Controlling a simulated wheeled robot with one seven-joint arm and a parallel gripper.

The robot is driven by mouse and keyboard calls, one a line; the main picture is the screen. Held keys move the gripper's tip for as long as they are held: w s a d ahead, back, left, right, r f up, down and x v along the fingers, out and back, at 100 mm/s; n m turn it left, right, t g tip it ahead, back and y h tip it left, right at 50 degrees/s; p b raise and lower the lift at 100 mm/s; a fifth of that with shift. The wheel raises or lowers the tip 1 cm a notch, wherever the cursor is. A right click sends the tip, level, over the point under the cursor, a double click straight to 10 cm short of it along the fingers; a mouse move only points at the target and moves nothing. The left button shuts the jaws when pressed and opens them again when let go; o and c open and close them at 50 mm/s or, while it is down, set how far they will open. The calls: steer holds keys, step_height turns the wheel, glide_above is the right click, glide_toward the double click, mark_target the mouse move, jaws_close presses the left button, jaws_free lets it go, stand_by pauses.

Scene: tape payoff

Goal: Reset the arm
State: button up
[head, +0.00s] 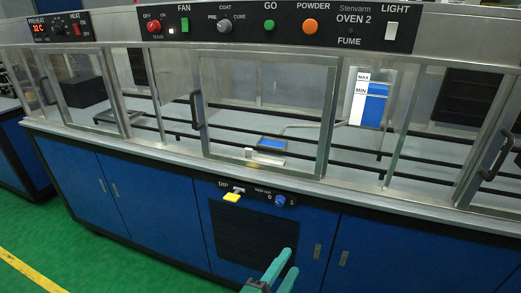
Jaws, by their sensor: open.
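My gripper (289,261) shows at the bottom edge of the head view, right of centre. Its two teal fingers are apart with nothing visible between them. It is in front of the blue lower cabinet doors, below the dip panel (256,193). The rest of my arm is out of the picture.
A long oven bench has glazed doors (265,120) with black handles and a metal ledge (150,143). A yellow tab (231,197) and a blue knob (280,201) are on the dip panel. Switches line the top panel (270,27). Green floor (70,235) is clear at left.

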steer(key=d+r+m+g, duration=0.2)
steer(key=d+m+g, duration=0.55)
steer(key=d, duration=0.45)
steer(key=d+r+m+g, duration=0.3)
steer(key=d+m+g, duration=0.4)
steer(key=d, duration=0.4)
steer(key=s+d+r+m+y, duration=0.8)
steer(key=s+d+r, duration=0.3)
steer(key=s, duration=0.2)
steer(key=shift+y, duration=0.7)
